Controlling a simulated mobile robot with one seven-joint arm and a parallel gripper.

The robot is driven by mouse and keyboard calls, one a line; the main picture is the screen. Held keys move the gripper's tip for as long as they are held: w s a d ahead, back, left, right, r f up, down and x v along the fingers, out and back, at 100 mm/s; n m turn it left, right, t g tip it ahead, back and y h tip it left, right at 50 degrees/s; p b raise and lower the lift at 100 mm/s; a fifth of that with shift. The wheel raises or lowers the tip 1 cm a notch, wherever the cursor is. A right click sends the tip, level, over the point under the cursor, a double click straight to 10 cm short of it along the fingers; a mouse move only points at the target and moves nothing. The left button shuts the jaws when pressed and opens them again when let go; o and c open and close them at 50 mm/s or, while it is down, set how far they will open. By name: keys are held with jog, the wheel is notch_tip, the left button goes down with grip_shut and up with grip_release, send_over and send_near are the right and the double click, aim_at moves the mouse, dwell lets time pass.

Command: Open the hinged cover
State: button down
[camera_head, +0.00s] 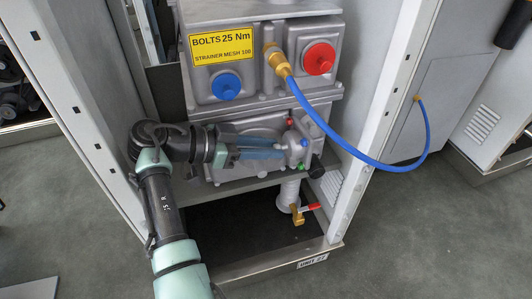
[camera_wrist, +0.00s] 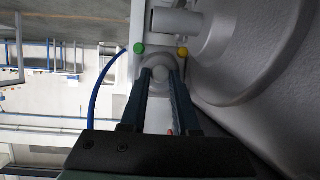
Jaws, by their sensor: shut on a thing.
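My gripper (camera_head: 284,149) reaches in from the left across the front of the lower grey housing (camera_head: 226,171). In the wrist view my gripper (camera_wrist: 162,72) has its two dark fingers on either side of a rounded grey knob (camera_wrist: 160,75), shut on it. The knob belongs to a small grey fitting (camera_head: 301,154) at the housing's right end, with green and red coloured caps. In the wrist view the fitting shows a green cap (camera_wrist: 139,48) and a yellow cap (camera_wrist: 182,51). I cannot tell for sure which part is the hinged cover; my arm hides part of the housing front.
Above is a grey box with a blue cap (camera_head: 226,86), a red cap (camera_head: 319,58) and a yellow label (camera_head: 222,47). A blue hose (camera_head: 347,148) loops right from a brass fitting. White frame posts (camera_head: 372,130) flank the bay. A red-handled valve (camera_head: 303,212) sits below.

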jog(key=shift+f, duration=0.1)
dwell(0.3)
jog(key=c, duration=0.7)
grip_release()
jog(key=shift+o, duration=0.2)
